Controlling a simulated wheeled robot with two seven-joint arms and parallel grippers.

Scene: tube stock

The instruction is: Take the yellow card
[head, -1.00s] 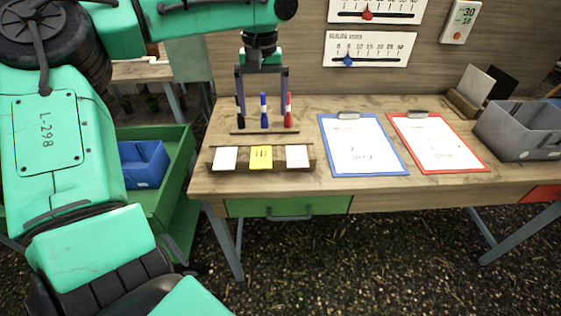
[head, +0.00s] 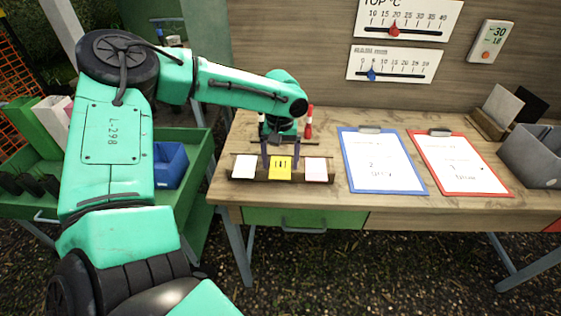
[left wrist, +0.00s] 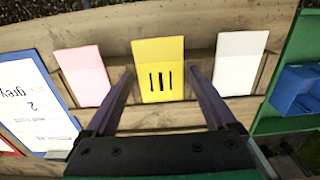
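The yellow card (head: 280,168) with several black bars stands in the middle of a wooden card rack (head: 257,180) on the bench. A white card (head: 244,167) is to its left and a pale pink card (head: 316,169) to its right. My left gripper (head: 281,164) is open and just behind the yellow card in the head view. In the left wrist view the yellow card (left wrist: 158,70) lies ahead between the two spread fingers (left wrist: 160,78), apparently not touched. My right gripper is not in view.
Marker pens (head: 309,122) stand behind the rack, partly hidden by my arm. A blue clipboard (head: 383,186) and a red clipboard (head: 485,187) lie to the right. A grey bin (head: 535,155) is at the far right. A blue bin (head: 170,165) sits on the green cart at left.

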